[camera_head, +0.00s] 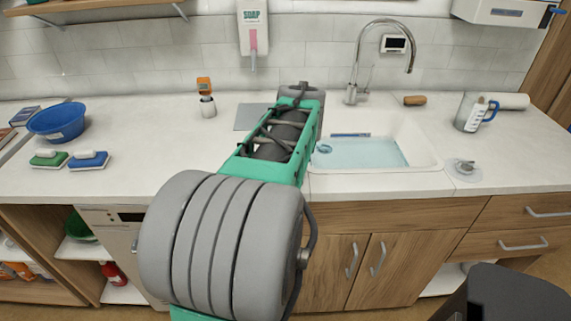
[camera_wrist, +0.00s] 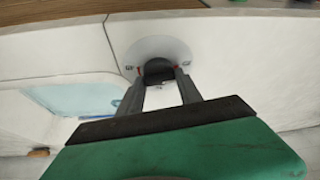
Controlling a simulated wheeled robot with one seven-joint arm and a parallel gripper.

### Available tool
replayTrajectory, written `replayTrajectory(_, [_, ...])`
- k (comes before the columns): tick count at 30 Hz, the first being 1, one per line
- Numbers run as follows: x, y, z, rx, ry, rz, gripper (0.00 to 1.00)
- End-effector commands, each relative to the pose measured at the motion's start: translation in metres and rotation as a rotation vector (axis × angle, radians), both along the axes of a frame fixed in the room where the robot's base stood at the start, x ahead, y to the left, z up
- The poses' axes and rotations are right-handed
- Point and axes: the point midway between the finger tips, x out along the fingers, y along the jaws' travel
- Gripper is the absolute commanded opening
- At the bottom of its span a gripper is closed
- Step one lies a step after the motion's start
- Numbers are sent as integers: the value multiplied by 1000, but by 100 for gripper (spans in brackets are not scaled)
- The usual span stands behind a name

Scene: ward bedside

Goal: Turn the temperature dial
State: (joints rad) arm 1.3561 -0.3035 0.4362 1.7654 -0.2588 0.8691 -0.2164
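The temperature dial (camera_wrist: 158,71) shows in the wrist view as a dark round knob on a pale disc (camera_wrist: 172,47) with small marks at its sides. The disc lies on the white counter near its edge. My gripper (camera_wrist: 159,78) has one finger on each side of the knob. The knob fills the gap between the fingertips, and they look closed on it. The dial's pointer and setting cannot be read. In the head view my own arm hides both the gripper and this dial.
The sink (camera_head: 370,152) with bluish water lies beside the dial; it shows left in the wrist view (camera_wrist: 80,97). A tall faucet (camera_head: 352,92) stands behind it. A grey round fitting (camera_head: 465,168) and a jug (camera_head: 470,113) are to the right. A blue bowl (camera_head: 57,124) and sponges (camera_head: 88,161) are left.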

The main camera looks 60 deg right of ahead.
Motion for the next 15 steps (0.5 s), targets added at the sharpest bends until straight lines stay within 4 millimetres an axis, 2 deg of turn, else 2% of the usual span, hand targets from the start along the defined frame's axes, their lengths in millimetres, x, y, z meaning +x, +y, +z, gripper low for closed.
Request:
replayTrajectory(1, [-1,0,-2,4,3,-3,45])
replayTrajectory(8, [0,1,-1,2,1,0,64])
replayTrajectory(15, [0,1,1,0,0,1,64])
